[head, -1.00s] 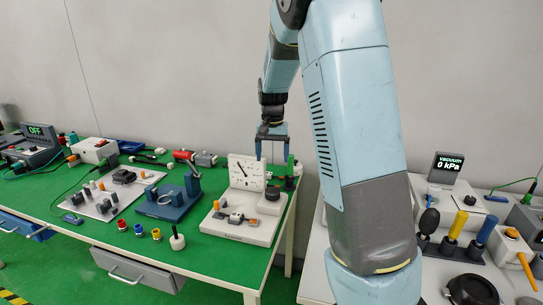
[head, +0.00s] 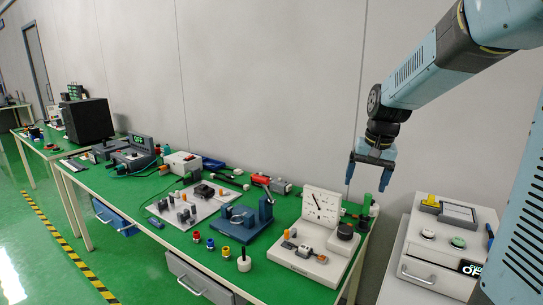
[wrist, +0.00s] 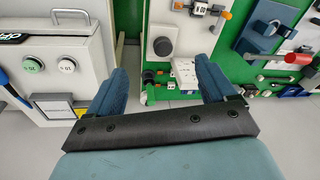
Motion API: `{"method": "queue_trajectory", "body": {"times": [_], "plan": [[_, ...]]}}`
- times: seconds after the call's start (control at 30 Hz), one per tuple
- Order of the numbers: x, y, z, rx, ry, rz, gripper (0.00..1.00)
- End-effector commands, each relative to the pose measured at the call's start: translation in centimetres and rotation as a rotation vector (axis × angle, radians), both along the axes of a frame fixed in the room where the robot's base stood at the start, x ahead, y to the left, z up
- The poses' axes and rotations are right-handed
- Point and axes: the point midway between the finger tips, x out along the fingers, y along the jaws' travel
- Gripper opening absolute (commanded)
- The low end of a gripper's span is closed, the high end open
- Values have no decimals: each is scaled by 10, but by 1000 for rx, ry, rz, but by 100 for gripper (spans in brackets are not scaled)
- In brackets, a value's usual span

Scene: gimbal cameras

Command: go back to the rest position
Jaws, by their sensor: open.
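My gripper (head: 371,178) hangs at the end of my blue-grey arm in the head view, above the right end of the green-topped table (head: 259,283). Its fingers point down, are apart and hold nothing. In the wrist view my gripper (wrist: 155,80) shows two blue fingers spread wide, with floor and the table's edge beyond the gap. The white dial stand (head: 322,205) is on the table below and left of the gripper.
A white cabinet (head: 432,275) with buttons and a small display stands right of the table, across a narrow gap. A blue fixture (head: 245,220), small coloured parts and a red-handled tool (head: 261,179) occupy the table. Open floor (head: 110,270) lies at left.

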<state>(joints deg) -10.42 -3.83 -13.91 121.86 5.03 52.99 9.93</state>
Motion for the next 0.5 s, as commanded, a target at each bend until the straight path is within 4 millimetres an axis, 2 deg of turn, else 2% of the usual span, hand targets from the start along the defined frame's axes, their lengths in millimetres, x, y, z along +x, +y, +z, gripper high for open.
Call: {"method": "queue_trajectory", "body": {"times": [0.2,0.5], "plan": [[-43,2,24,-1,-66,49,84],[-101,6,45,-26,-156,118,84]]}}
